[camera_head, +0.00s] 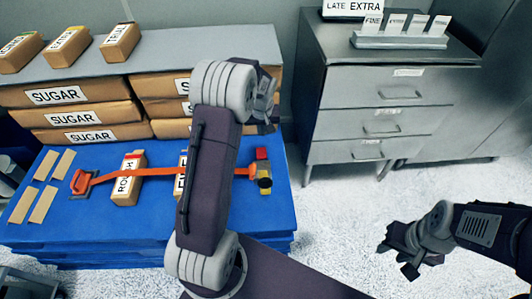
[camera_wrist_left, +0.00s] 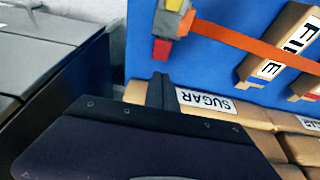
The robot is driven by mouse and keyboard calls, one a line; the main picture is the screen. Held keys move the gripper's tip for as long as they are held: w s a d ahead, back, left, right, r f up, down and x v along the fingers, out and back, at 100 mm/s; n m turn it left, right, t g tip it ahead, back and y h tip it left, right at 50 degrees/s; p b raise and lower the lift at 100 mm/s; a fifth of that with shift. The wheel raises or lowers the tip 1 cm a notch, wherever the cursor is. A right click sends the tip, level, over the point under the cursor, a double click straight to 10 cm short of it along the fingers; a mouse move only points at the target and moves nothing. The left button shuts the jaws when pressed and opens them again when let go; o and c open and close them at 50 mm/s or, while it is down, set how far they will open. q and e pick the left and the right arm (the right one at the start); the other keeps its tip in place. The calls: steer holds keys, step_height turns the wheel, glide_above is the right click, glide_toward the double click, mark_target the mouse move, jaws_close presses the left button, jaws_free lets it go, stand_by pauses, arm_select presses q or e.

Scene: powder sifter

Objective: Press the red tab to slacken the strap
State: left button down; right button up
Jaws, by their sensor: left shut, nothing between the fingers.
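The red tab (camera_head: 262,154) sits on the yellow-and-grey buckle (camera_head: 254,171) at the right end of the orange strap (camera_head: 160,171). In the left wrist view the red tab (camera_wrist_left: 161,49) lies just beyond the fingertips of my left gripper (camera_wrist_left: 161,76), with the strap (camera_wrist_left: 240,40) running right. My left gripper (camera_head: 266,128) is shut and empty, behind the tab in the head view; a small gap seems to separate them. My left arm hides the strap's middle. My right gripper (camera_head: 402,258) hangs over the floor, far from the strap; its jaw opening is unclear.
The strap crosses two brown bags, one (camera_head: 127,190) left and one (camera_wrist_left: 283,45) partly hidden, on a blue platform (camera_head: 110,225). Stacked sugar bags (camera_head: 60,96) stand behind. A grey drawer cabinet (camera_head: 375,90) stands right. The floor between is clear.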

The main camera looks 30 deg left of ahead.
arm_select(q)
steer(key=shift+w+f, duration=0.1)
steer(key=shift+w, duration=0.05)
steer(key=b, duration=0.5)
glide_toward(262, 152)
steer(key=x, duration=0.6)
steer(key=shift+w+a, duration=0.1)
steer(key=shift+a, duration=0.05)
steer(key=shift+f+b, duration=0.25)
steer(key=shift+b, duration=0.05)
